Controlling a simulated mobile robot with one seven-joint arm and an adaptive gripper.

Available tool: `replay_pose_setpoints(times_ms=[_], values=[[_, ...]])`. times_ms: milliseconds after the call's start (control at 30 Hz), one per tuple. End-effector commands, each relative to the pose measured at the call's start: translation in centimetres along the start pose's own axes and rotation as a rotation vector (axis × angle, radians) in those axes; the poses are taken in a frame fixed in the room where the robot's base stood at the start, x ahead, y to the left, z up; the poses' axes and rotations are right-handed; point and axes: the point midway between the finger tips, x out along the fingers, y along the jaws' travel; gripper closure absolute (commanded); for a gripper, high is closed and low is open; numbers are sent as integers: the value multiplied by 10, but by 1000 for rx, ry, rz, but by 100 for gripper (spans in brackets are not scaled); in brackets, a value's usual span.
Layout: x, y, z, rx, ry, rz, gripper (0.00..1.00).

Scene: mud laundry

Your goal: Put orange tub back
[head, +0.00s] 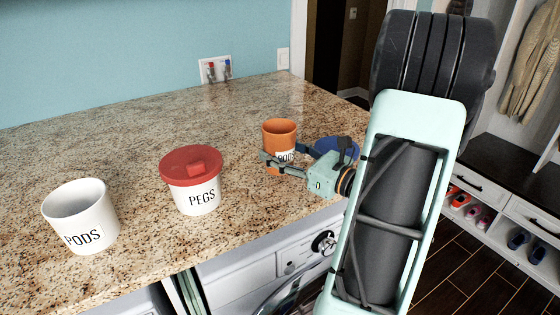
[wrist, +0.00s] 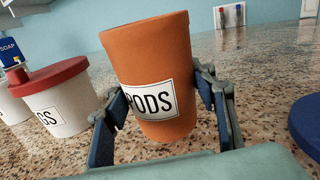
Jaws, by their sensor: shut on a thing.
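The orange tub (head: 279,131) has a white label reading PODS and an open top in the head view. It is at the right part of the granite counter. In the wrist view the orange tub (wrist: 150,60) is between the two fingers, slightly tilted. My gripper (head: 283,163) is shut on it, one finger on each side; it also shows in the wrist view (wrist: 160,112). I cannot tell whether the tub's base touches the counter. Its lower part is partly hidden by my gripper in the head view.
A white PEGS tub (head: 196,198) with a red lid and an open white PODS tub (head: 82,222) stand to the left. A blue round thing (head: 338,150) lies right of the orange tub, partly hidden by my gripper. The counter (head: 120,130) is clear behind. A washer (head: 260,285) is below.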

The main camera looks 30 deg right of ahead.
Motion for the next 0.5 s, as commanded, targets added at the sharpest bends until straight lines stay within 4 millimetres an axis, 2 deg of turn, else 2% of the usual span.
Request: replay_pose_setpoints(times_ms=[33, 133, 500], values=[[0, 2, -15, 2, 1, -2, 82], [-1, 3, -26, 1, 0, -5, 82], [-1, 4, -27, 1, 0, -6, 82]])
